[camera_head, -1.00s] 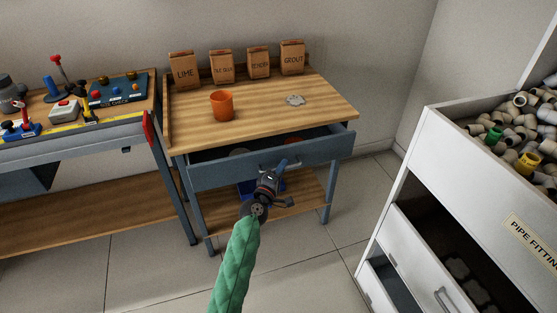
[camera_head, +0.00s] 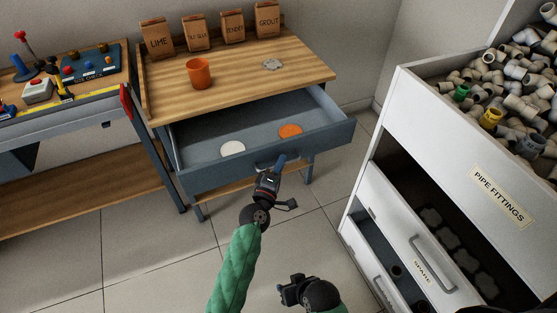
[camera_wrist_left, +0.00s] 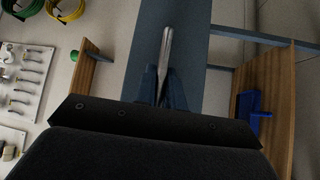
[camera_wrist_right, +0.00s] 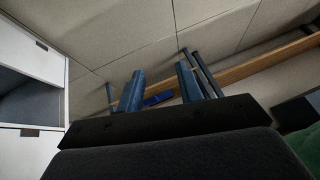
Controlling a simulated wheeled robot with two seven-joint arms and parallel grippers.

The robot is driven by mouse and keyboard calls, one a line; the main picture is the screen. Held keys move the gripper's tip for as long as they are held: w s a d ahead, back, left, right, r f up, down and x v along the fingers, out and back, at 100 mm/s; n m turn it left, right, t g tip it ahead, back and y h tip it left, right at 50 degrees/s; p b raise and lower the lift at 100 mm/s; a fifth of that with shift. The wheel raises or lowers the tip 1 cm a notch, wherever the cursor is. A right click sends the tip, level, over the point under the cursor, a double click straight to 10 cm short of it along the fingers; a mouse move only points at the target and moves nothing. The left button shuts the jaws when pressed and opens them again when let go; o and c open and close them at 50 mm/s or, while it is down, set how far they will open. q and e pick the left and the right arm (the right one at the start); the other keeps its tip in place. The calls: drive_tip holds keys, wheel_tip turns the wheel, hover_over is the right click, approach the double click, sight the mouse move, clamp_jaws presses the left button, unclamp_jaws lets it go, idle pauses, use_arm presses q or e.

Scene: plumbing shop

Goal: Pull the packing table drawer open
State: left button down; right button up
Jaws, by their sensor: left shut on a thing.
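The packing table (camera_head: 235,75) has a wooden top and a blue-grey drawer (camera_head: 325,138) that stands well open. A white disc (camera_head: 232,148) and an orange disc (camera_head: 290,131) lie inside the drawer. My left gripper (camera_head: 279,165) is at the drawer front and shut on the metal drawer handle (camera_wrist_left: 166,50), which shows between its fingers in the left wrist view. In the head view the gripper hides most of the handle. My right gripper (camera_wrist_right: 160,82) has its fingers apart with nothing between them; it also shows low in the head view (camera_head: 287,290).
An orange cup (camera_head: 199,73), a grey piece (camera_head: 272,64) and several paper bags (camera_head: 198,35) stand on the tabletop. A white pipe fittings cabinet (camera_head: 440,120) is close on the right. A workbench (camera_head: 70,105) adjoins on the left. The floor (camera_head: 150,250) in front is clear.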

use_arm(q)
drive_tip(key=c, duration=1.5)
unclamp_jaws()
